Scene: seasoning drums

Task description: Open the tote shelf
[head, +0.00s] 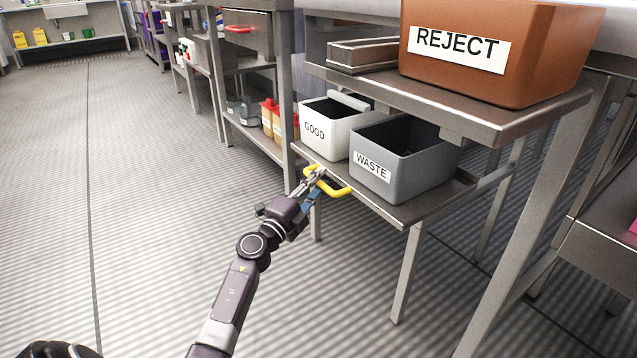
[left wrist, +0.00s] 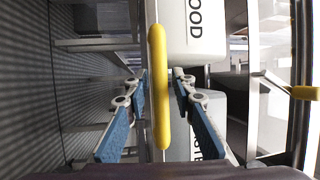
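The tote shelf (head: 408,212) is the low steel shelf under the upper shelf, and its yellow handle (head: 342,191) is on the front edge. It carries a white tote marked GOOD (head: 321,145) and a grey tote marked WASTE (head: 395,178). My left gripper (head: 316,175) is at the handle's left end. In the left wrist view the handle (left wrist: 158,90) runs between the two blue-padded fingers, with a small gap visible on each side, so the gripper is open around it. I cannot tell whether the shelf is pulled out. My right gripper is not in view.
A brown REJECT tote (head: 490,55) and a steel box (head: 360,54) stand on the upper shelf (head: 450,115) above. The ribbed floor (head: 140,180) in front is clear.

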